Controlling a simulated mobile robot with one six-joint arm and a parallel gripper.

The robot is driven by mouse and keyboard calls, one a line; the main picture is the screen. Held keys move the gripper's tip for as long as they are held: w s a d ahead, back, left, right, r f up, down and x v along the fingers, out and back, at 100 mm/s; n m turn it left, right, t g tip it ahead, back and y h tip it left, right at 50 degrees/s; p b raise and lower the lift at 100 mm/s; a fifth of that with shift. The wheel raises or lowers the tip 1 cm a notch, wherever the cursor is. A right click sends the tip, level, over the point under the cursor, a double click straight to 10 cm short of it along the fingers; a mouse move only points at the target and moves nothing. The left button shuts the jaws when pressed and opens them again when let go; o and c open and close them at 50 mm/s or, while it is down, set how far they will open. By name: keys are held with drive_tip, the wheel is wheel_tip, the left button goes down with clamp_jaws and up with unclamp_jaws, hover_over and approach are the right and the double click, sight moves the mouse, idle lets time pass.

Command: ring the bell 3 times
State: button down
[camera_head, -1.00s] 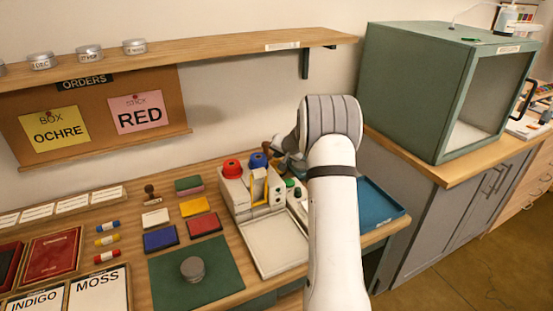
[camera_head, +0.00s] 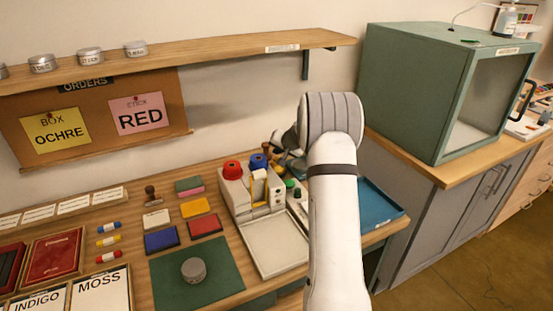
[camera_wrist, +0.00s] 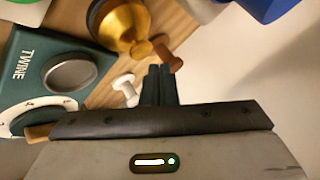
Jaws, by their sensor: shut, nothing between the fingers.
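The brass bell (camera_wrist: 118,24) shows at the top of the wrist view, with a gold knob (camera_wrist: 140,48) and a brown lever-like piece (camera_wrist: 168,55) beside it. My gripper (camera_wrist: 159,70) is shut and empty. Its fingertips are just below the knob and the brown piece in the picture; I cannot tell whether they touch. In the head view the bell (camera_head: 279,163) is a small gold patch behind the press, partly hidden by my arm. My fingers are not clear there.
A green TWINE box (camera_wrist: 35,65) with a round dial and a white peg (camera_wrist: 125,86) are close to the fingers. A two-knobbed press (camera_head: 235,190) stands left of my arm, a blue tray (camera_head: 382,205) right. A green cabinet (camera_head: 405,85) rises at the right.

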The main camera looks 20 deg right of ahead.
drive_tip(key=shift+r+p, duration=1.25)
drive_tip(key=shift+r, duration=1.15)
idle(0.6)
drive_tip(key=s+a+r, duration=0.2)
drive_tip(key=a, duration=0.1)
drive_tip(key=s+a+r+n+g, duration=0.1)
drive_tip(key=s+a+r, duration=0.1)
drive_tip(key=s+a+r+n+y, duration=0.1)
drive_tip(key=s+a+r, duration=0.1)
drive_tip(key=a, duration=0.1)
drive_tip(key=shift+a, duration=0.35)
drive_tip(key=s+a+r+n+g, duration=0.2)
drive_tip(key=s+a+r, duration=0.2)
drive_tip(key=s+a, duration=0.7)
drive_tip(key=s+a+f+n+g+h, duration=0.1)
drive_tip(key=s, duration=1.3)
drive_tip(key=s+a+n+g+h, duration=0.1)
drive_tip(key=s+n+g, duration=0.1)
drive_tip(key=s, duration=1.2)
drive_tip(key=shift+s+a+f+g, duration=0.25)
drive_tip(key=shift+s+f+g, duration=0.05)
drive_tip(key=shift+s+f, duration=0.1)
